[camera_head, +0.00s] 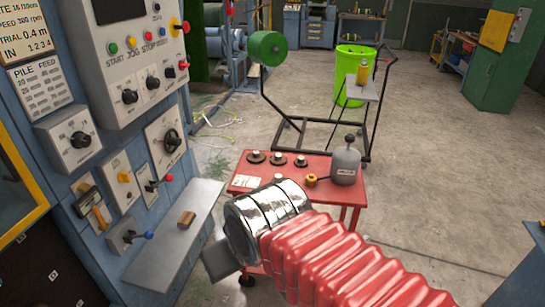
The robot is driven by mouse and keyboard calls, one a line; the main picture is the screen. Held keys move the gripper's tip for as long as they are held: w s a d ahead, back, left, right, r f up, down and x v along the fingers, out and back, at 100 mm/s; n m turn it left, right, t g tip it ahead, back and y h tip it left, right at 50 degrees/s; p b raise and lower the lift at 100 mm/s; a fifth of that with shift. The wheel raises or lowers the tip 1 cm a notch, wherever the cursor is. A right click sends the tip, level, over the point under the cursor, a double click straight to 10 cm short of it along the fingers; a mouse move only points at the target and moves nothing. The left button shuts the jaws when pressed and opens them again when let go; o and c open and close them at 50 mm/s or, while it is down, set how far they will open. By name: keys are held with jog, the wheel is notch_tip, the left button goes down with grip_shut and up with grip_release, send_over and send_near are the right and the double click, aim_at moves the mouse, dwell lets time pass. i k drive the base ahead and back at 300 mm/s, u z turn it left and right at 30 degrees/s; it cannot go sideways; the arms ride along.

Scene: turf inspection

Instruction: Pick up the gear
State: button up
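A small yellow-brown round piece (311,180) lies on the red cart top (320,165), left of a grey canister with a dark knob (345,167). It could be the gear, but it is too small to be sure. Three dark discs with pale centres (256,157) stand in a row along the cart's back edge. My arm, with red bellows and a shiny metal section, reaches in from the lower right and covers the cart's front left part. My gripper (218,258) shows only as a grey end left of the metal section, below the cart top. Its fingers cannot be made out.
A blue-grey control panel (100,190) with knobs and levers fills the left. Its shelf (165,262) holds a small brown block (187,219). Behind the cart stand a black-framed trolley (310,128) and a green bin (352,60).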

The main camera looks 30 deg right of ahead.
aim_at(301, 162)
jog(key=z, duration=0.05)
jog(key=i, duration=1.4)
jog(key=z, duration=0.55)
